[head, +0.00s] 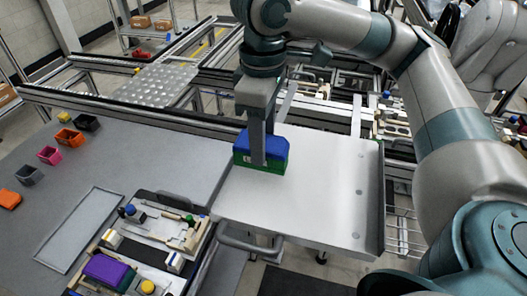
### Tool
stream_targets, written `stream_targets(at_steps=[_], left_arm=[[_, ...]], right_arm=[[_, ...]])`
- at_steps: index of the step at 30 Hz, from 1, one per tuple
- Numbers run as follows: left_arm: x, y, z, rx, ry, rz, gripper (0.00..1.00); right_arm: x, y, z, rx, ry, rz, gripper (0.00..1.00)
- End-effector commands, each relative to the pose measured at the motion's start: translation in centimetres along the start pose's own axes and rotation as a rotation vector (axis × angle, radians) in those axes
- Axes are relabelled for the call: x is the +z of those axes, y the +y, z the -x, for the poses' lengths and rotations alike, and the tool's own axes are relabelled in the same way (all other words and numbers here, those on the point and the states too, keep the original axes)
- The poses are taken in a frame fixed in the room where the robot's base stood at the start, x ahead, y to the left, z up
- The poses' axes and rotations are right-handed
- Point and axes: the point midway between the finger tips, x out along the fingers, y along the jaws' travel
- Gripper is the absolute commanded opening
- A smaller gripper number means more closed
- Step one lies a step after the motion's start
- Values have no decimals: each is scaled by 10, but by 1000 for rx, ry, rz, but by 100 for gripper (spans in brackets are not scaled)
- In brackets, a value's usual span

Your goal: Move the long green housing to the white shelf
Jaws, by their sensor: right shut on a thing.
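The long green housing (262,167) has a green lower body with a pale label and a blue top. It is at the left part of the white shelf (300,208), near its back edge. My right gripper (265,157) reaches down from above and is shut on the housing. The housing looks to be at the shelf surface; I cannot tell whether it rests there or hangs just above. The near finger covers part of its front. My left gripper is not in view.
A grey table (130,160) at left carries small coloured bins (68,138) and a pallet (160,235) of fixtures. A purple housing (105,270) sits at the lower left. Metal rails (150,116) run behind. The shelf's right and front areas are clear.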

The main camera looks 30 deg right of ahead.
Motion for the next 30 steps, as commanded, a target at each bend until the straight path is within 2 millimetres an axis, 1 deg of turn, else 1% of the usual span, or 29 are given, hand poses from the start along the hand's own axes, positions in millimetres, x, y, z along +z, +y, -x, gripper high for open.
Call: stream_targets(at_steps=[4, 7, 15, 17, 30], left_arm=[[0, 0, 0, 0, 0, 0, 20], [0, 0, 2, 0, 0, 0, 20], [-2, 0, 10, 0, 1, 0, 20], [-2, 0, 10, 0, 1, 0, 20], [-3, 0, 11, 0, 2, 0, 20]], right_arm=[[0, 0, 0, 0, 0, 0, 17], [1, 0, -4, 0, -2, 0, 17], [2, 0, -34, -1, -3, -1, 17], [1, -1, -38, -1, -2, 0, 17], [1, 0, -43, 0, 0, 0, 17]])
